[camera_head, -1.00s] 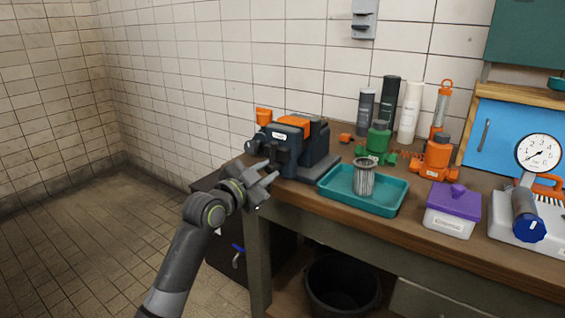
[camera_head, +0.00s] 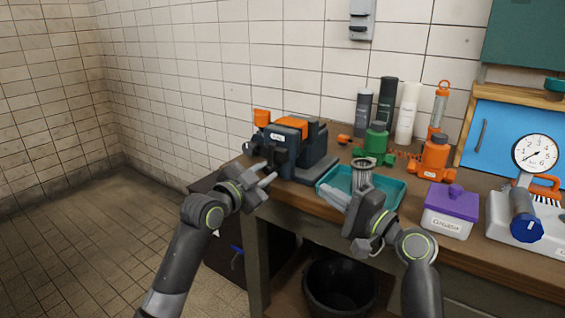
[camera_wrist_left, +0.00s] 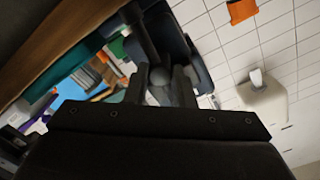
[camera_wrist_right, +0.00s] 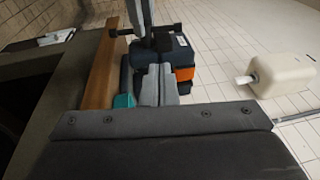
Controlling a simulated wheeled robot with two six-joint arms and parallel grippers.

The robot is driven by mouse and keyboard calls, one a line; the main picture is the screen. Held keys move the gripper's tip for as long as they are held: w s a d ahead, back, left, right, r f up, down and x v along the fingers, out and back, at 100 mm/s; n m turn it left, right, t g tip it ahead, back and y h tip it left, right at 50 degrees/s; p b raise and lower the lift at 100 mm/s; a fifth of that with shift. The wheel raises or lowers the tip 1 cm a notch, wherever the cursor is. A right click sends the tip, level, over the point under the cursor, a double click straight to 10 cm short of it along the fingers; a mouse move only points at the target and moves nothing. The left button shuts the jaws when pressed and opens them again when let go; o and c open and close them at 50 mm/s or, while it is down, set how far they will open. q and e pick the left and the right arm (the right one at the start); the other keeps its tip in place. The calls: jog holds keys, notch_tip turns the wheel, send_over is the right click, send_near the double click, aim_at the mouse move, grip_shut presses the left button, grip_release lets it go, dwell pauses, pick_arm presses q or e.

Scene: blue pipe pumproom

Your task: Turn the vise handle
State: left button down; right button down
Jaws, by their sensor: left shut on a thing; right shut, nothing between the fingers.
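The dark blue-grey vise (camera_head: 291,150) with orange parts on top stands at the left end of the workbench. My left gripper (camera_head: 268,173) is at the vise's front. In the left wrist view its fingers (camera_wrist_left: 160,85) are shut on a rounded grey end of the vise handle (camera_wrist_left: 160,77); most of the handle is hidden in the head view. My right gripper (camera_head: 332,198) is shut and empty, in front of the teal tray and pointing left toward the vise. In the right wrist view its fingers (camera_wrist_right: 157,85) are together, with the vise (camera_wrist_right: 178,50) beyond them.
The teal tray (camera_head: 397,193) holds a metal mesh cylinder (camera_head: 361,173), partly behind my right gripper. A purple-lidded box (camera_head: 449,208), green (camera_head: 376,142) and orange (camera_head: 434,157) fittings and several bottles stand on the bench. A black bucket (camera_head: 343,287) is underneath. Open floor lies left.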

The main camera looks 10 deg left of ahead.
pick_arm(q)
jog(key=shift+s+f, duration=0.1)
jog(key=shift+f, duration=0.35)
pick_arm(e)
send_near(273, 155)
jog(key=x, duration=0.7)
jog(key=shift+w+f, duration=0.15)
jog(key=shift+f, duration=0.15)
pick_arm(q)
jog(key=shift+s+d+r, duration=0.25)
pick_arm(e)
jog(key=shift+a+r, duration=0.3)
jog(key=shift+r, duration=0.1)
